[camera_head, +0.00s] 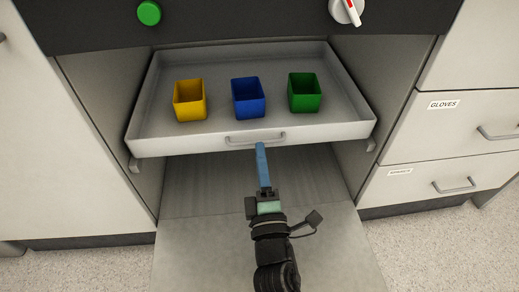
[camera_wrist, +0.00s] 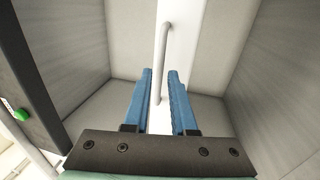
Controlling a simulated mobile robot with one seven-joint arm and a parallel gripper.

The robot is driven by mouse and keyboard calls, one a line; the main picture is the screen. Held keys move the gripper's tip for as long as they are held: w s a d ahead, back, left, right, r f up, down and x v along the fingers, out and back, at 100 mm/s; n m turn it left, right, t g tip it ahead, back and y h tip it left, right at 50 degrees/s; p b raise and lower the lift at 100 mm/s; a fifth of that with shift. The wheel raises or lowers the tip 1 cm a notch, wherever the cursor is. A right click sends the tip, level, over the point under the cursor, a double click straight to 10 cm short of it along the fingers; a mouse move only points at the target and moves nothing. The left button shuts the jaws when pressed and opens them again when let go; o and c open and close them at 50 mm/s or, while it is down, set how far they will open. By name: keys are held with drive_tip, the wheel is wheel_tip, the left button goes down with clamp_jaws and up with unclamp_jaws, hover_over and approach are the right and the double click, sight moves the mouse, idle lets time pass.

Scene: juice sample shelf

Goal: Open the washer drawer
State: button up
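The washer drawer (camera_head: 190,146) is a grey tray with a low front wall, below the dark panel; its inside shows from above. Its bar handle (camera_head: 255,138) is at the middle of the front wall. The handle also shows in the wrist view (camera_wrist: 163,55), running upright there. My gripper (camera_head: 260,148) is at the handle, its blue fingers pointing at the drawer front. In the wrist view my gripper (camera_wrist: 160,75) has its fingers apart, with the handle's lower end in line with the gap between them. Whether a finger touches the handle, I cannot tell.
Yellow (camera_head: 190,100), blue (camera_head: 248,97) and green (camera_head: 304,93) cups stand in the drawer. A grey door panel (camera_head: 200,250) lies folded down below. A green button (camera_head: 149,13) and a dial (camera_head: 346,10) are above. Cabinet drawers (camera_head: 440,130) stand at the right.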

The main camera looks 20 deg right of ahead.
drive_tip(key=shift+x, duration=1.25)
clamp_jaws()
idle(0.6)
